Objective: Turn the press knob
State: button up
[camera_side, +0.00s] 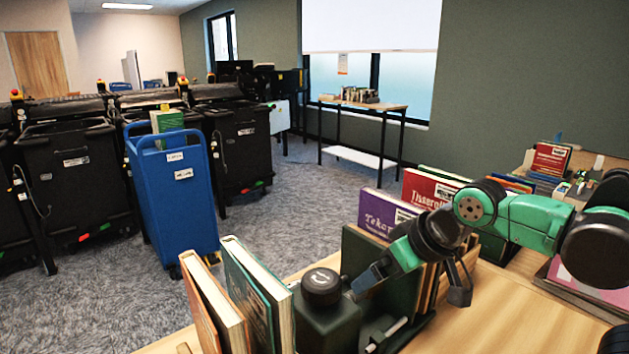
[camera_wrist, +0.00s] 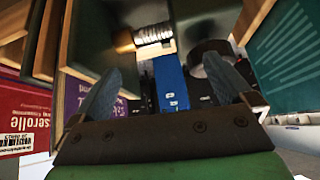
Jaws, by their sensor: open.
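A round black knob (camera_side: 321,285) sits on top of a dark green press body (camera_side: 328,324) on the wooden table, between upright books. In the wrist view, a dark round part that looks like this knob (camera_wrist: 209,47) lies beyond my right-hand fingertip. My gripper (camera_side: 371,277) is just right of the knob in the side view, pointing down and left. In the wrist view, my gripper (camera_wrist: 165,70) has its two fingers wide apart with nothing held between them. The far side of the knob is hidden, and I cannot tell whether a finger touches it.
Green and brown books (camera_side: 251,302) stand close left of the press. A purple book (camera_side: 381,213) and a red book (camera_side: 430,188) stand behind my gripper. A ribbed metal part (camera_wrist: 153,35) shows in the wrist view. A blue cart (camera_side: 178,190) stands on the floor beyond the table.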

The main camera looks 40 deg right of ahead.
aim_at(324, 277)
jog(key=w+a+r+m+g+y, duration=0.1)
jog(key=m, duration=0.5)
jog(key=w+a+m+g, duration=0.1)
jog(key=m, duration=0.5)
jog(key=w+a+r+m+g+y, duration=0.1)
jog(key=w+m, duration=0.1)
jog(key=m, duration=0.4)
jog(key=shift+w+r+g+y, duration=0.1)
jog(key=shift+r+g+y, duration=0.2)
jog(key=shift+r, duration=0.05)
jog(key=m, duration=0.3)
jog(key=w+m+g, duration=0.1)
jog(key=m, duration=0.1)
jog(key=shift+a+r+y, duration=0.2)
jog(key=shift+a+y, duration=0.15)
jog(key=shift+y, duration=0.05)
jog(key=shift+w+a+f+m, duration=0.2)
jog(key=shift+f+m, duration=0.1)
jog(key=shift+f, duration=0.15)
jog(key=shift+x, duration=2.3)
jog(key=c, duration=1.2)
